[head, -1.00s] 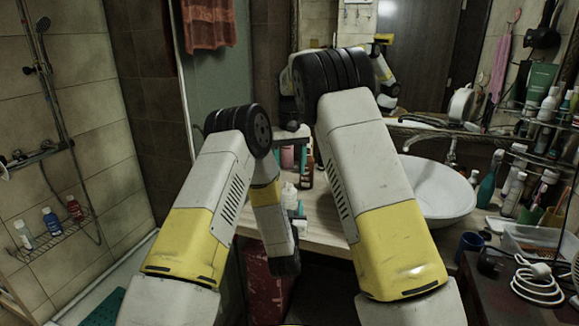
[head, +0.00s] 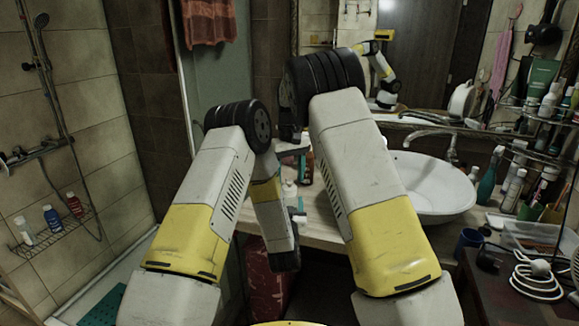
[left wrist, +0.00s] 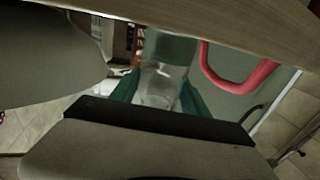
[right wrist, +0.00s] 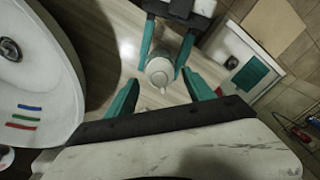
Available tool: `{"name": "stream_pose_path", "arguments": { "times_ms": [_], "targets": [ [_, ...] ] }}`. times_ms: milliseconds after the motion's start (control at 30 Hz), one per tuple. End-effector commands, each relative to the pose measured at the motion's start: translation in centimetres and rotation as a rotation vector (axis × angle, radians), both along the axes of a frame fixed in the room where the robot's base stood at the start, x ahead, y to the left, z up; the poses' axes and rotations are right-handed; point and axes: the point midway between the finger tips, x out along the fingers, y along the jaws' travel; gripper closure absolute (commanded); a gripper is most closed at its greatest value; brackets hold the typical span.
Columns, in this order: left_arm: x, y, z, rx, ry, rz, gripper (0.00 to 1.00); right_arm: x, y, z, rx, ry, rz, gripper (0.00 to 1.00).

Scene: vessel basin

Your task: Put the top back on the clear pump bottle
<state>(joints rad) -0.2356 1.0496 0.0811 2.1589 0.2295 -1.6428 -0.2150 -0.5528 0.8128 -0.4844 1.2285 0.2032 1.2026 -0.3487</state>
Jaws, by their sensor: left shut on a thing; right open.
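The clear pump bottle (left wrist: 160,88) stands between the teal fingers of my left gripper (head: 298,208), which is shut on its body. In the right wrist view I look down on the white pump top (right wrist: 160,72), with its small nozzle toward me. It appears to be over the bottle's mouth; whether it is fully seated I cannot tell. My right gripper (right wrist: 160,95) is open, with its fingers apart on either side, just short of the top. In the head view the bottle and top show small and pale (head: 289,190), partly hidden by my arms.
The wooden counter (head: 325,222) has a white basin (head: 430,190) to the right. Several bottles and a blue cup (head: 468,240) crowd the right side. A mirror is behind.

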Motion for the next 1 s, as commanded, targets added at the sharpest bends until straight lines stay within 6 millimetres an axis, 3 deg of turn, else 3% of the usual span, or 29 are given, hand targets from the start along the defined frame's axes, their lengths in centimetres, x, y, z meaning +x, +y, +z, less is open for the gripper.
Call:
{"name": "stream_pose_path", "arguments": {
  "times_ms": [233,567,900,1000],
  "targets": [
    [0.0,0.0,0.0,0.0,0.0,0.0,1.0,0.0,0.0,-2.6,-0.001,0.0,0.0,0.38],
    [0.0,0.0,0.0,0.0,0.0,0.0,1.0,0.0,0.0,-3.0,0.0,-0.001,0.0,0.38],
    [0.0,0.0,0.0,0.0,0.0,0.0,1.0,0.0,0.0,-2.9,0.0,-0.001,0.0,1.0],
    [0.0,0.0,0.0,0.0,0.0,0.0,1.0,0.0,0.0,-2.9,0.0,-0.001,-0.008,1.0]
  ]
}}
